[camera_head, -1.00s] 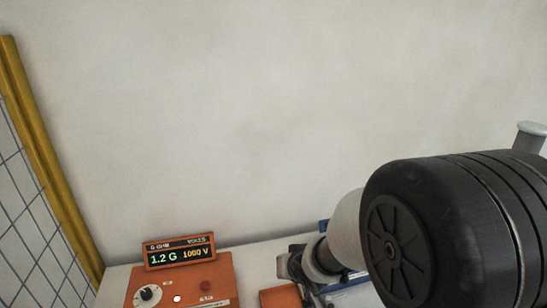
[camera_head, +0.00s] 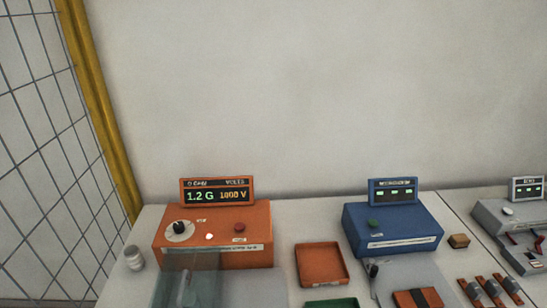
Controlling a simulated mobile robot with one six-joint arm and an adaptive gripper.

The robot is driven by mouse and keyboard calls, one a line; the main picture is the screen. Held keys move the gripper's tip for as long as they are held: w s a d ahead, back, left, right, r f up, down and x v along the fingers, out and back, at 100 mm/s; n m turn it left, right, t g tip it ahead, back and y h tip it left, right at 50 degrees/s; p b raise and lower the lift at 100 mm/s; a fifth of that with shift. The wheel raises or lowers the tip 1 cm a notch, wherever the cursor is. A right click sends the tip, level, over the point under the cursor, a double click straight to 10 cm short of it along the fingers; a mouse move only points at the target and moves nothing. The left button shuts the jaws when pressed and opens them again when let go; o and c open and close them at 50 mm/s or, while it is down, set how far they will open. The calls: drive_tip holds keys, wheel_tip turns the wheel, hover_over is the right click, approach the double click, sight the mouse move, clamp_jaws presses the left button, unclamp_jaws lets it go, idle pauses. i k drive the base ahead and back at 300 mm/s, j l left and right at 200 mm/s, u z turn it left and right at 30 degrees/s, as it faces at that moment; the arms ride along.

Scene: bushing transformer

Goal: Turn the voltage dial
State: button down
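The voltage dial (camera_head: 179,229) is a black knob on a round white plate. It is on the left of the sloped top of an orange tester (camera_head: 255,258). The tester's raised display (camera_head: 217,192) reads 1.2 G on the left and 1000 V on the right, under a VOLTS label. A lit white button (camera_head: 209,236) and a red button (camera_head: 239,227) are to the right of the dial. My gripper and arm are not in view.
A translucent box or cover (camera_head: 190,282) stands in front of the tester's left side, below the dial. A small white jar (camera_head: 133,258) is at left. An orange tray (camera_head: 322,265), a blue instrument (camera_head: 392,233) and a grey one (camera_head: 508,225) are right. A mesh fence with a yellow post (camera_head: 100,110) borders the left.

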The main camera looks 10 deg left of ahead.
sight(179, 227)
drive_tip(key=u, duration=1.3)
